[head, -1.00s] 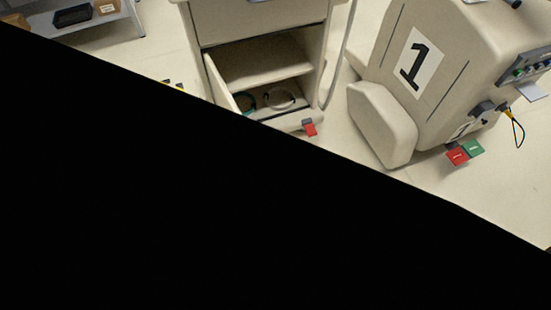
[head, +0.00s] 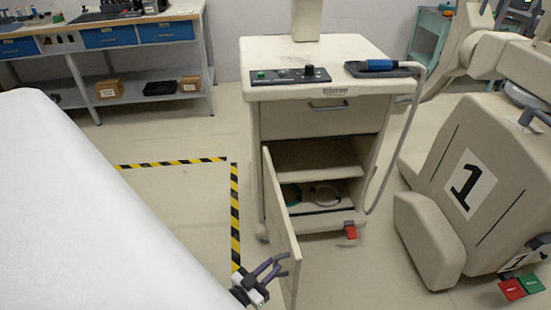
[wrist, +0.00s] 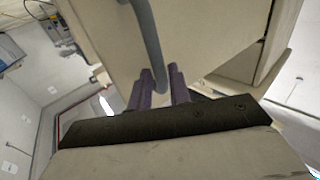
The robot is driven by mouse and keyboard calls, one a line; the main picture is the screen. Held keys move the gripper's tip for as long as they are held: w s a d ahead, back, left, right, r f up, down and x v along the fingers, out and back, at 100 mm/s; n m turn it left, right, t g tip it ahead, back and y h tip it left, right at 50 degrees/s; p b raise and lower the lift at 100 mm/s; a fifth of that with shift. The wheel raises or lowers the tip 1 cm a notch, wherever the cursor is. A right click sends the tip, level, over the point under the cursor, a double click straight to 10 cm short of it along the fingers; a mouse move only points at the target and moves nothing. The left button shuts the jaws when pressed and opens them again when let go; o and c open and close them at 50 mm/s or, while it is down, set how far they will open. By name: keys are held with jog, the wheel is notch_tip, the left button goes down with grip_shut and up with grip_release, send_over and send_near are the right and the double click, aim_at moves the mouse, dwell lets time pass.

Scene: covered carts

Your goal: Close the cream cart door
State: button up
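The cream cart (head: 285,108) stands mid-view in the head view. Its door (head: 279,215) hangs open, hinged at the cart's left side and swung out towards me. The opening shows a shelf and coiled cables (head: 325,195). My gripper (head: 272,268) is at the door's free edge, on its outer, left face. In the wrist view, a grey bar handle (wrist: 145,30) on the cream door panel (wrist: 200,35) runs down between my two purple fingers (wrist: 159,90). They are close together and look shut on it. The fingertip contact is partly hidden.
A cream machine marked 1 (head: 450,200) stands right of the cart. A grey hose (head: 402,150) hangs along the cart's right side, and a red pedal (head: 350,232) is at its base. A workbench (head: 110,40) is behind left. Striped tape (head: 235,215) marks open floor left of the door.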

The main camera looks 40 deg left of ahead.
jog(key=shift+w, duration=1.2)
grip_shut()
